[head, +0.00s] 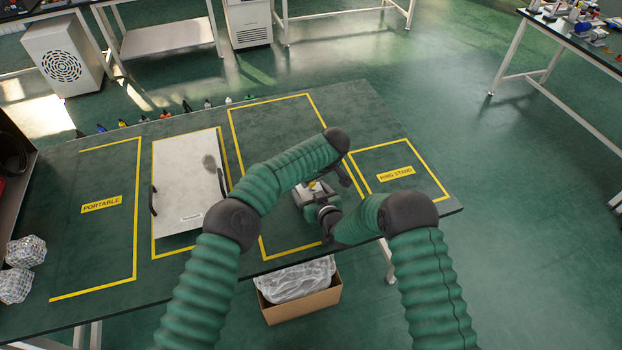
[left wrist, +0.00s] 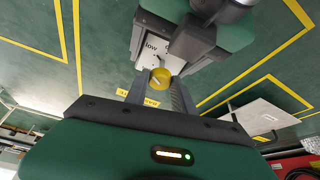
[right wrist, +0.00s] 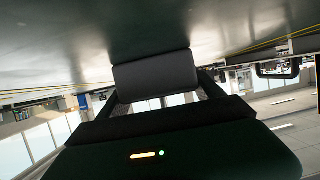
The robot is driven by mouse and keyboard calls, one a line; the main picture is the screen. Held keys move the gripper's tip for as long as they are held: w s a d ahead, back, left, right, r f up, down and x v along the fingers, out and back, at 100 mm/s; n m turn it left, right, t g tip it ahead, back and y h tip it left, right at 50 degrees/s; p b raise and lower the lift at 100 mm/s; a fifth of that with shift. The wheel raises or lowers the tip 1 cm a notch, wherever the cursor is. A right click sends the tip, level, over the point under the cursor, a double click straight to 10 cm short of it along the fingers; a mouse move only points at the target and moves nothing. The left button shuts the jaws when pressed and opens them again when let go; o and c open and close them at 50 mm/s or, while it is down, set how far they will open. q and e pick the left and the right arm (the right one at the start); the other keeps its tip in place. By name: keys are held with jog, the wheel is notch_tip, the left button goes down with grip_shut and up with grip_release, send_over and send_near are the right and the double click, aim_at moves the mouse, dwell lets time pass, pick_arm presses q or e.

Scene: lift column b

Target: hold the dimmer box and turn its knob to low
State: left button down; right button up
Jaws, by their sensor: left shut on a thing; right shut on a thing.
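The dimmer box (head: 307,197) is a light grey block above the dark green table. Its face with the printed word "low" shows in the left wrist view (left wrist: 152,58). Its yellow knob (left wrist: 160,78) has a pale pointer line; where the line points is hard to tell. My left gripper (left wrist: 158,86) is shut on the knob, one finger on each side. My right gripper (head: 323,209) is shut on the box from the near right side. In the right wrist view a dark grey surface (right wrist: 155,76), likely the box, fills the space between the fingers.
The table (head: 370,120) has yellow outlined zones, with labels "PORTABLE" (head: 101,204) and "RING STAND" (head: 395,174). A white panel with black handles (head: 185,190) lies to the left. A cardboard box (head: 300,307) stands below the front edge. Clear wrapped bundles (head: 22,268) sit at far left.

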pick_arm(q)
jog(key=shift+w+d+n, duration=0.1)
jog(key=shift+n, duration=0.5)
jog(key=c, duration=1.1)
grip_release()
jog(key=shift+o, duration=0.2)
jog(key=v, duration=1.2)
jog(key=shift+d, duration=0.2)
jog(key=shift+w, duration=0.1)
